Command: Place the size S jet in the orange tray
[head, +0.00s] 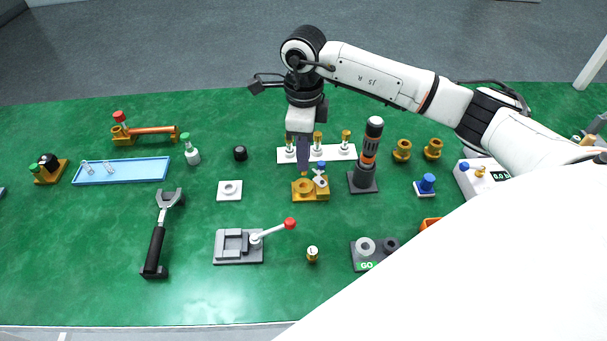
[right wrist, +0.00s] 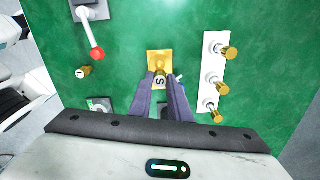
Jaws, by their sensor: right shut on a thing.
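My right gripper (head: 303,168) is shut on the size S jet (right wrist: 160,79), a small brass piece whose pale face with a letter S shows between the fingertips in the right wrist view. The jet and fingers are over the brass-coloured fixture (head: 310,190); I cannot tell whether the jet touches it. In the head view the fingers hide the jet. The orange tray (head: 429,223) shows only as a small edge at the right; my right arm hides the rest. My left gripper is not in view.
A white rack (head: 283,156) with several brass pieces stands behind the fixture. A dark upright tool (head: 371,150) stands right of it. Another brass jet (head: 312,255) stands in front. A grey base with a red-knobbed lever (head: 238,246) is front left.

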